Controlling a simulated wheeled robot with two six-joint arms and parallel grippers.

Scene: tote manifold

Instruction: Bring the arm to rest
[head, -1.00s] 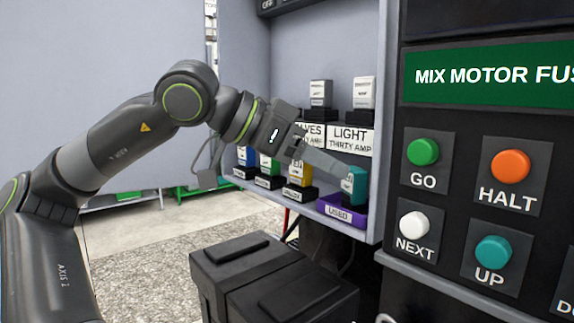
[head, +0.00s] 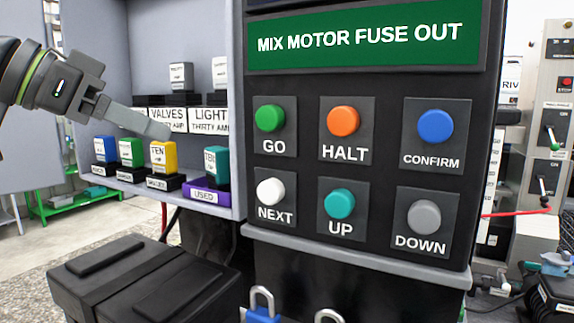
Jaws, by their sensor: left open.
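My left gripper (head: 150,124) comes in from the left on its grey arm, in front of the fuse shelf. Its long fingers point right and slightly down, above the yellow fuse and across the lower part of the VALVES label. It is open and I see nothing in it. A teal fuse (head: 214,165) stands upright on the purple USED holder (head: 206,195), to the lower right of the fingertips and apart from them. My right gripper is not in view.
Blue (head: 104,150), green (head: 131,153) and yellow (head: 163,157) fuses stand on the lower shelf. The button panel (head: 355,185) reads MIX MOTOR FUSE OUT and stands close on the right. A black case (head: 145,280) and padlocks (head: 262,305) are in front, below.

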